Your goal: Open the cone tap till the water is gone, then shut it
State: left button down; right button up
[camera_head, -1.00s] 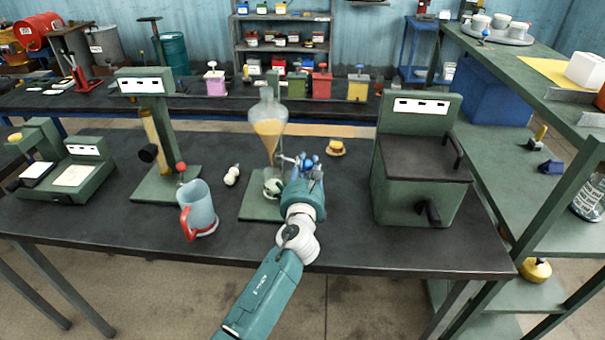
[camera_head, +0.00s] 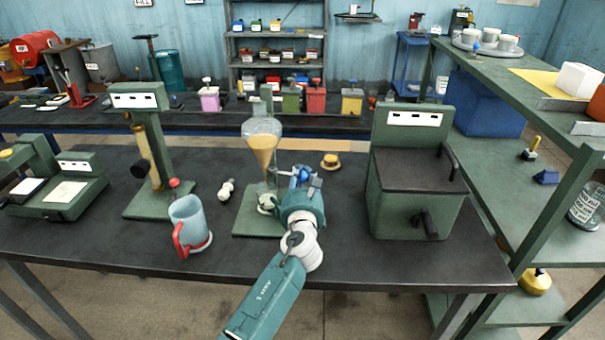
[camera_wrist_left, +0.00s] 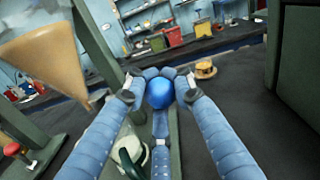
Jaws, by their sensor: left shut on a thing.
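The glass cone (camera_head: 262,150) hangs on a green stand (camera_head: 254,224) on the front bench, with amber liquid in it and a pale, clear part above. The cone also shows large at the left of the left wrist view (camera_wrist_left: 48,60). My left gripper (camera_head: 299,176) is at the right of the cone's lower end. In the left wrist view its blue fingers close around a blue ball-shaped knob (camera_wrist_left: 160,93), seemingly the tap handle. The tap's body and any stream are hidden or too small to tell. A small whitish vessel (camera_head: 266,202) stands below the cone. My right gripper is out of view.
A pale blue jug (camera_head: 188,222) with a red handle stands front left. A small white bottle (camera_head: 226,190) lies between the jug and stand. A green box machine (camera_head: 414,195) is at the right. A yellow-brown cap (camera_head: 330,161) lies behind my gripper.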

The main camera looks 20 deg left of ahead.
pick_arm(q)
jog(key=shift+d+r, duration=0.2)
jog(key=shift+r, duration=0.15)
dwell(0.3)
jog(key=c, duration=1.4)
grip_release()
jog(key=shift+c, duration=0.2)
jog(key=shift+s+d, duration=0.1)
jog(key=shift+s, duration=0.1)
jog(key=shift+f, duration=0.2)
jog(key=v, duration=1.2)
jog(key=shift+r, duration=0.15)
